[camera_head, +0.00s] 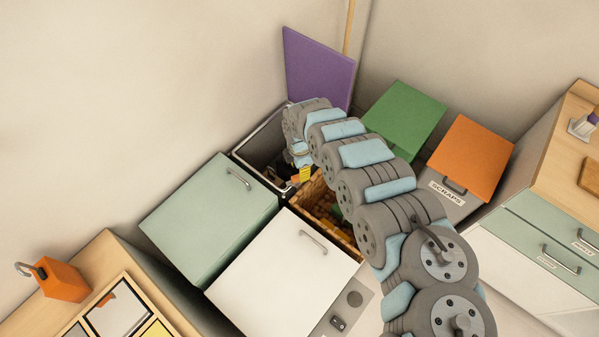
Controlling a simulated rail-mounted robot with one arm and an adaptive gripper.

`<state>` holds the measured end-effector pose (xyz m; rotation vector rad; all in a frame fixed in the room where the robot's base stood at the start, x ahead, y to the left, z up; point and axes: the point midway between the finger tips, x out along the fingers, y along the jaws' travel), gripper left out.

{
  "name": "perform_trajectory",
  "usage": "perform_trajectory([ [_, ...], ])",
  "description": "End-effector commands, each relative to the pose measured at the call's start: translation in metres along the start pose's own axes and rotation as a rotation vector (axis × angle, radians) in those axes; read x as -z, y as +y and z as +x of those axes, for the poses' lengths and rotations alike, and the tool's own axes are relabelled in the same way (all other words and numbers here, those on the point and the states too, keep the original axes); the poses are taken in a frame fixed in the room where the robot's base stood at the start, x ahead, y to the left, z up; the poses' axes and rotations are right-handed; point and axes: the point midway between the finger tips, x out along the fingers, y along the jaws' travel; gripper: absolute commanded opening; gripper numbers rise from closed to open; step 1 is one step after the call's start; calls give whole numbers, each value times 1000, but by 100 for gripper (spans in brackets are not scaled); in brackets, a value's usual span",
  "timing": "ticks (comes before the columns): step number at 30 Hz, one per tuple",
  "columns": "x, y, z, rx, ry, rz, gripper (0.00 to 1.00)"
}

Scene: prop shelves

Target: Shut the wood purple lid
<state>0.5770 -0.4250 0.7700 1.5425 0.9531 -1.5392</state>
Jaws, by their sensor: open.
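The purple lid (318,68) stands raised and open at the back, tilted up against the wall corner. It belongs to a dark open bin (262,147) with a metal rim below it. My gripper (300,178) points down at the near right side of this bin, below the lid and apart from it. Its fingers are small and partly hidden by my arm. My arm crosses in front of the lid's lower right corner.
A green lid (404,118) and an orange lid (470,157) are right of my arm. A wicker basket (325,213) lies under the arm. Pale green (207,222) and white (283,275) lids are in front. A wooden counter (560,150) stands right.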

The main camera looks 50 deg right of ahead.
Motion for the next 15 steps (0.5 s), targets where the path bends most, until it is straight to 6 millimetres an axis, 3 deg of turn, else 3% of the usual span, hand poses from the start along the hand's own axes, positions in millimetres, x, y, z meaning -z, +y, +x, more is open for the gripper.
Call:
perform_trajectory([
  [15, -1, 0, -54, -1, -5, 0, 46],
])
